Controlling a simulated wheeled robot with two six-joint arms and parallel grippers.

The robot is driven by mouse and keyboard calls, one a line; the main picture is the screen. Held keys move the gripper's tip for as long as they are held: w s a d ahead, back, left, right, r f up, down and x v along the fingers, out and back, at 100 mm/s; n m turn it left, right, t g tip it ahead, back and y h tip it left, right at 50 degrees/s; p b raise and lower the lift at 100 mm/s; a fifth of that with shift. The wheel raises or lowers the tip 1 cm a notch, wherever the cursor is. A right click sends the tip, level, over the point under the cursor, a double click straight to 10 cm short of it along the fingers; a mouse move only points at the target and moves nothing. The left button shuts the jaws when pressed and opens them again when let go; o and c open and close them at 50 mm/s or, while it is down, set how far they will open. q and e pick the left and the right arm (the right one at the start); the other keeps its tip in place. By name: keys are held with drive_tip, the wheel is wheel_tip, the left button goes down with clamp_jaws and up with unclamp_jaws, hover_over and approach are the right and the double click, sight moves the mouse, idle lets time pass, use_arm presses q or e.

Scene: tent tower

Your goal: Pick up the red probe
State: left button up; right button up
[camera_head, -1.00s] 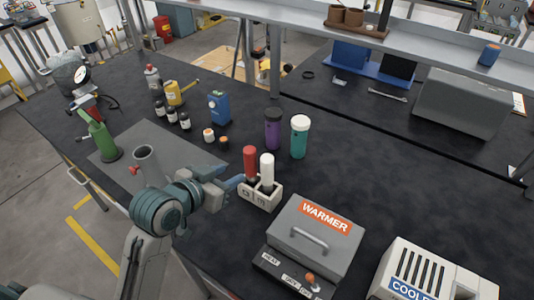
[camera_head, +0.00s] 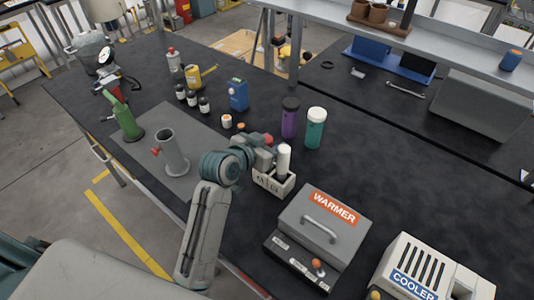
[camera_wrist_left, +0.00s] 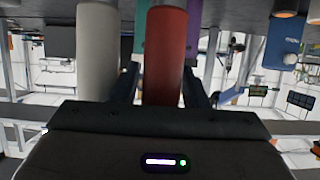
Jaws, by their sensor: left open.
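The red probe (camera_head: 268,139) stands in a small white two-slot holder (camera_head: 270,184), mostly hidden behind my left gripper in the head view. A white probe (camera_head: 284,160) stands upright beside it in the same holder. My left gripper (camera_head: 265,153) is at the red probe, with its jaws open. In the left wrist view, the red probe (camera_wrist_left: 166,55) stands between the two dark fingers (camera_wrist_left: 163,88). The white probe (camera_wrist_left: 97,50) is just outside the fingers to the left there. My right gripper is not in view.
A purple bottle (camera_head: 290,118) and a teal bottle (camera_head: 315,128) stand close behind the holder. The warmer box (camera_head: 325,227) and cooler (camera_head: 433,270) stand to the right and front. A grey tube on a stand (camera_head: 170,152) is left of my arm.

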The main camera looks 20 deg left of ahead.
use_arm(q)
drive_tip(key=shift+w, duration=0.1)
drive_tip(key=c, duration=0.8)
